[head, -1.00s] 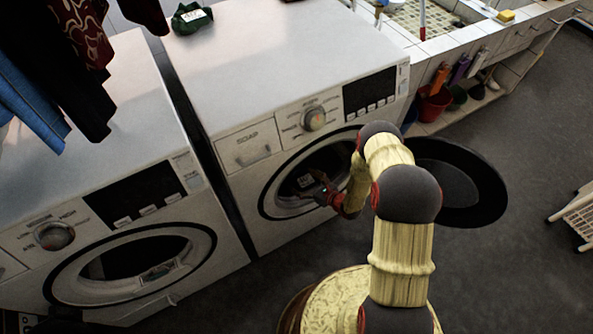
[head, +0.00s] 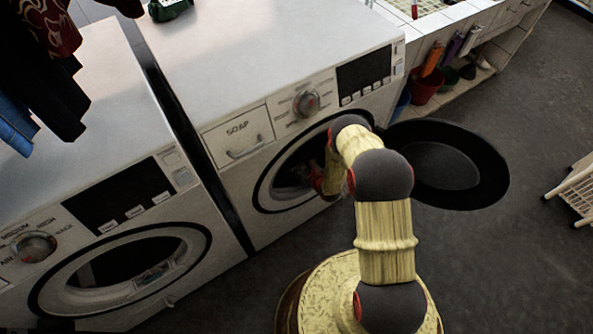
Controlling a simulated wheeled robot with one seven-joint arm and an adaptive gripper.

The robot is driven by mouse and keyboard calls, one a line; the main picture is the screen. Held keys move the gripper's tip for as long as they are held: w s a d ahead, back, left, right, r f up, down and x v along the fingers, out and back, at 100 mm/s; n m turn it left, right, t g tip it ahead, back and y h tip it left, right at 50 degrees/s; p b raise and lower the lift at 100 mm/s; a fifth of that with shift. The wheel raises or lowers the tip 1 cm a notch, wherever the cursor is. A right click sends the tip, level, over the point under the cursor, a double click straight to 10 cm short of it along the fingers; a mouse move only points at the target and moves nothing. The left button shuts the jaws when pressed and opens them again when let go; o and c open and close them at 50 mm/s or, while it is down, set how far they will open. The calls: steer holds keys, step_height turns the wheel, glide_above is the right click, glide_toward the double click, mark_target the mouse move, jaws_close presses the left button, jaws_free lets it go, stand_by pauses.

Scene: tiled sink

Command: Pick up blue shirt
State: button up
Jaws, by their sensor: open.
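My gripper (head: 308,178) is at the round opening of the right washing machine (head: 262,125), its tip reaching into the dark drum. It is small and partly hidden by the arm and the shadow; I see nothing held in it. The drum's contents are too dark to make out, so I cannot tell whether a blue shirt lies inside. A blue garment (head: 15,122) hangs at the upper left among dark clothes, well away from my gripper; I cannot tell whether it is the shirt.
The open round black door (head: 483,185) stands just right of my arm. A second washing machine (head: 85,120) is at the left. A dark green item (head: 168,9) lies on the right machine. A white rack (head: 578,190) is at the right edge. Grey floor between is clear.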

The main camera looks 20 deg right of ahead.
steer(key=shift+w, duration=0.1)
steer(key=shift+c, duration=0.3)
steer(key=shift+c, duration=1.3)
steer(key=c, duration=1.5)
